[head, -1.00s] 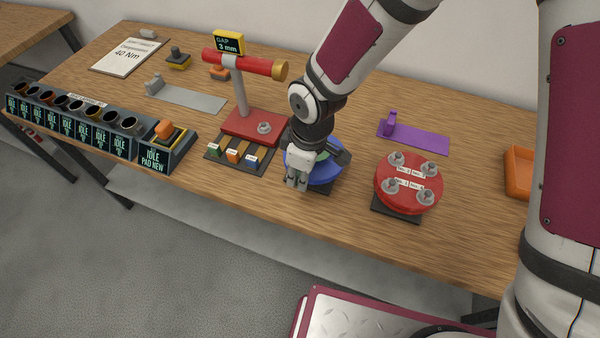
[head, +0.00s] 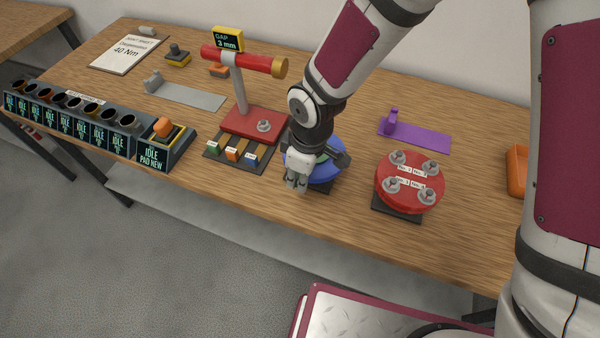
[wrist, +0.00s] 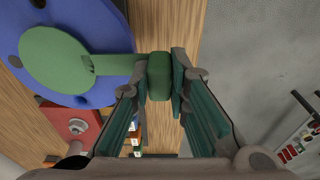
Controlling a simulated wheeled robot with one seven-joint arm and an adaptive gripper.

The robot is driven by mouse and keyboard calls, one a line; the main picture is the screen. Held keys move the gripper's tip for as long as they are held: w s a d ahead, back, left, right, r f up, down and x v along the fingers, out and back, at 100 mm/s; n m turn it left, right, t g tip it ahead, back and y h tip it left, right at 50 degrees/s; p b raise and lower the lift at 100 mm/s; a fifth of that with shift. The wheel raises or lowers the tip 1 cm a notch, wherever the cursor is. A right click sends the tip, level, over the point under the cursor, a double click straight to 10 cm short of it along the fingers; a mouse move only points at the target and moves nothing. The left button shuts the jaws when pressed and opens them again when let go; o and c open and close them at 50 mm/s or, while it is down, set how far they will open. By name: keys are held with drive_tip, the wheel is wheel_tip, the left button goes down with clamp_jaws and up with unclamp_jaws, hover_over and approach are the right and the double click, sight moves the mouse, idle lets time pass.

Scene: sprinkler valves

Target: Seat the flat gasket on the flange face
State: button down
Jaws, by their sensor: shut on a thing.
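The flat gasket (wrist: 55,58) is a green disc with a narrow tab that ends in a darker green block. My gripper (wrist: 163,78) is shut on that block, with one finger on each side. The disc lies over the blue flange (wrist: 108,30), inside its outline, in the wrist view. I cannot tell whether it touches the face or hovers just above it. In the head view, my gripper (head: 297,183) is at the front left edge of the blue flange (head: 328,172), and my wrist hides most of the gasket.
A red flange with several bolts (head: 410,180) stands to the right. A red stand (head: 255,122) with a horizontal bar and a dark tray of small coloured blocks (head: 232,155) are close on the left. A purple bracket (head: 420,137) lies behind. The table's front edge is near.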

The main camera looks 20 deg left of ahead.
drive_tip(key=shift+f, duration=0.4)
drive_tip(key=c, duration=1.5)
unclamp_jaws()
drive_tip(key=shift+o, duration=0.2)
drive_tip(key=shift+r, duration=0.1)
drive_tip(key=shift+s+d+r+p, duration=0.15)
drive_tip(key=shift+r+p, duration=0.35)
drive_tip(key=shift+r, duration=0.75)
drive_tip(key=shift+w+d+r+p, duration=0.15)
drive_tip(key=shift+r+p, duration=0.4)
drive_tip(key=shift+r, duration=0.65)
drive_tip(key=shift+s+d+r+p, duration=0.15)
drive_tip(key=shift+r+p, duration=0.35)
drive_tip(key=shift+r, duration=1)
